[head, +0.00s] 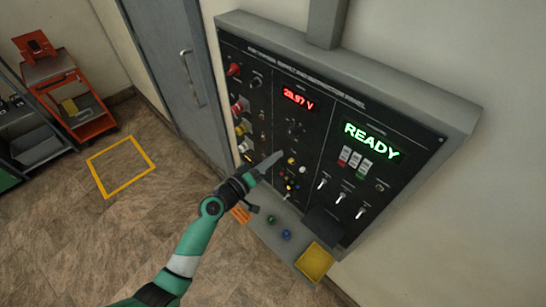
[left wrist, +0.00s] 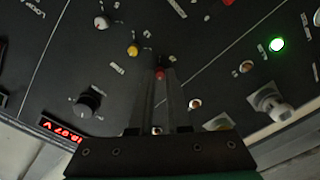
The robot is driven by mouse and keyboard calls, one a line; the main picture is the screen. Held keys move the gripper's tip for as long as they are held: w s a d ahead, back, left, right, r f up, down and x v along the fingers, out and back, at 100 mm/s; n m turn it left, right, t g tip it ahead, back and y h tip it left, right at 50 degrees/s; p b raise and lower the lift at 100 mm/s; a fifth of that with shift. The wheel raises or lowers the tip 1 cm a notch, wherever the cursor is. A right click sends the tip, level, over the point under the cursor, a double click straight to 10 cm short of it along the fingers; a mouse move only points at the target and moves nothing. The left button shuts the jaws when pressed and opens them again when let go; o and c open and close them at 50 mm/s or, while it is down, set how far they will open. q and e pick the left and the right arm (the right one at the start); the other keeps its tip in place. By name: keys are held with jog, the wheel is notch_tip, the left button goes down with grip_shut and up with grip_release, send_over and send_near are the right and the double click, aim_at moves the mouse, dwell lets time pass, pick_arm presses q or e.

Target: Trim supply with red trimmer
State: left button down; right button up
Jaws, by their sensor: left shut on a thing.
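The left wrist view shows a small red knob (left wrist: 160,73), the red trimmer by its colour, on the black panel. My left gripper (left wrist: 163,78) has its two narrow fingers closed around this knob, one on each side. In the head view my left gripper (head: 278,157) reaches the panel's lower middle from below left, and the trimmer cannot be made out there. A red voltage display (head: 298,98) seems to read 28.97 V. A green display (head: 371,139) reads READY. My right gripper is not in view.
A yellow knob (left wrist: 133,50) and a white knob (left wrist: 102,22) sit near the red one. A black rotary knob (left wrist: 90,101) is further left. A ledge with a yellow tray (head: 314,262) juts out under the panel. An orange cart (head: 68,88) stands far left.

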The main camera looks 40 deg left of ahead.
pick_arm(q)
jog(key=n+p, duration=0.1)
jog(key=n, duration=0.4)
jog(key=shift+n, duration=0.4)
dwell(0.3)
jog(key=c, duration=0.9)
grip_release()
jog(key=s, duration=1.1)
jog(key=shift+s+r, duration=0.15)
jog(key=shift+s, duration=0.15)
